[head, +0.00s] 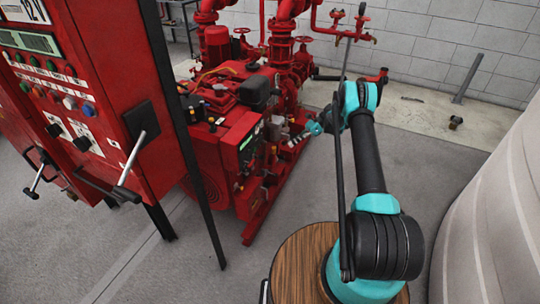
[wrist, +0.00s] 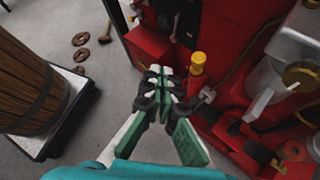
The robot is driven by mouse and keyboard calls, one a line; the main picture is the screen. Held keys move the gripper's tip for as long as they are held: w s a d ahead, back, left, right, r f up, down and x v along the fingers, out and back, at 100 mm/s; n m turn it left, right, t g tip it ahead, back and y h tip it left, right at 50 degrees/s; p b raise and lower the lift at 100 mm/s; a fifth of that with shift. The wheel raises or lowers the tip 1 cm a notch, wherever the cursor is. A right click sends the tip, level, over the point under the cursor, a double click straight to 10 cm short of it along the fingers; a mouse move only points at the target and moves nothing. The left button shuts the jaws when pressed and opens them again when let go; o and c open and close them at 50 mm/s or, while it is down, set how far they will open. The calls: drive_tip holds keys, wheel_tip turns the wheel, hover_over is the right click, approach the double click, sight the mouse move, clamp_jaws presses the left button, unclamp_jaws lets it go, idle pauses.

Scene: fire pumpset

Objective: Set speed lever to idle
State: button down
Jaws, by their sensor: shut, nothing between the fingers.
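In the head view my gripper (head: 315,128) is at the right side of the red pump engine (head: 232,130), near its small panel and fittings. In the wrist view my gripper (wrist: 161,78) is shut and empty, its fingertips together in front of the red engine body. A yellow-topped handle (wrist: 198,60) stands just right of the fingertips; it may be the speed lever, but I cannot tell for sure. A small gap seems to separate it from the fingers. In the head view I cannot pick out the lever.
A red control cabinet (head: 110,90) with two projecting handles stands at left. Red pipes and valves (head: 285,50) rise behind the engine. A pale tank (head: 495,220) is at right. The wrist view shows a wooden barrel (wrist: 25,75) and brown rings (wrist: 80,47) on the floor.

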drive_tip(key=shift+a, duration=0.1)
drive_tip(key=a+r+x, duration=0.1)
drive_tip(key=r+x, duration=0.1)
drive_tip(key=x, duration=1)
drive_tip(key=shift+a, duration=0.55)
drive_tip(key=shift+s+a+r+t+h, duration=0.1)
drive_tip(key=shift+s+t+h, duration=0.2)
drive_tip(key=shift+t, duration=0.2)
